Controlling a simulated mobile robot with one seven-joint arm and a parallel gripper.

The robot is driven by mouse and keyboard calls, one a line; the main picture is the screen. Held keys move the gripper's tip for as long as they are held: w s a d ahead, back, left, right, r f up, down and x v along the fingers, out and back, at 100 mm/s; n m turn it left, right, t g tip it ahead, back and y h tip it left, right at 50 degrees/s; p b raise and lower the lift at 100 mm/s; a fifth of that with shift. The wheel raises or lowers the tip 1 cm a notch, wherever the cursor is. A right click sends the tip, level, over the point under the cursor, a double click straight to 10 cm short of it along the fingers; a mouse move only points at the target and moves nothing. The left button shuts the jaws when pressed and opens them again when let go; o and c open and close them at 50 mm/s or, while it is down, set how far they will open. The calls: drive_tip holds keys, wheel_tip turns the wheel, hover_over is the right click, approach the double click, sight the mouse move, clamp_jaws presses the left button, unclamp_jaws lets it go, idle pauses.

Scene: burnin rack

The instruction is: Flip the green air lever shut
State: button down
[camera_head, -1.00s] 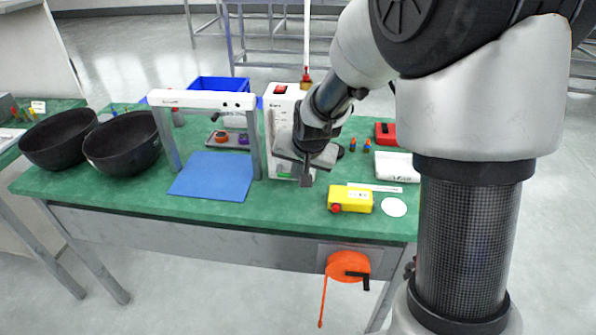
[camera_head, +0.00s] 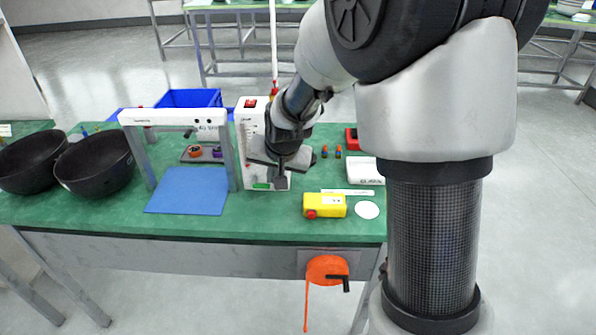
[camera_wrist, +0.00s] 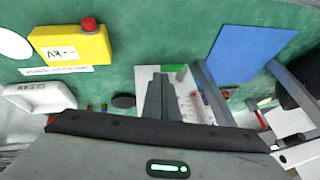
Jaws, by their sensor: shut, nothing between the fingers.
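The green air lever (camera_head: 262,186) is a short green bar low on the front of the white upright unit (camera_head: 249,152). It lies roughly level in the head view. My gripper (camera_head: 282,183) is shut and empty, pointing down in front of the unit, just right of the lever. In the wrist view the shut fingers (camera_wrist: 158,80) lie just left of the green lever (camera_wrist: 174,68), with a small gap in the picture. Whether they touch it I cannot tell. My wrist hides part of the unit's right side.
A grey-white frame (camera_head: 172,116) and blue mat (camera_head: 187,191) stand left of the unit. A yellow box with a red button (camera_head: 325,205) and a white disc (camera_head: 367,210) lie right. Two black bowls (camera_head: 97,163) are far left. An orange reel (camera_head: 327,269) hangs at the bench front.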

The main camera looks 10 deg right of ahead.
drive_tip(key=s+d+r, duration=0.4)
drive_tip(key=s+d, duration=0.2)
drive_tip(key=shift+s+d+r, duration=0.2)
drive_tip(key=shift+s+r, duration=0.05)
drive_tip(key=shift+r, duration=0.15)
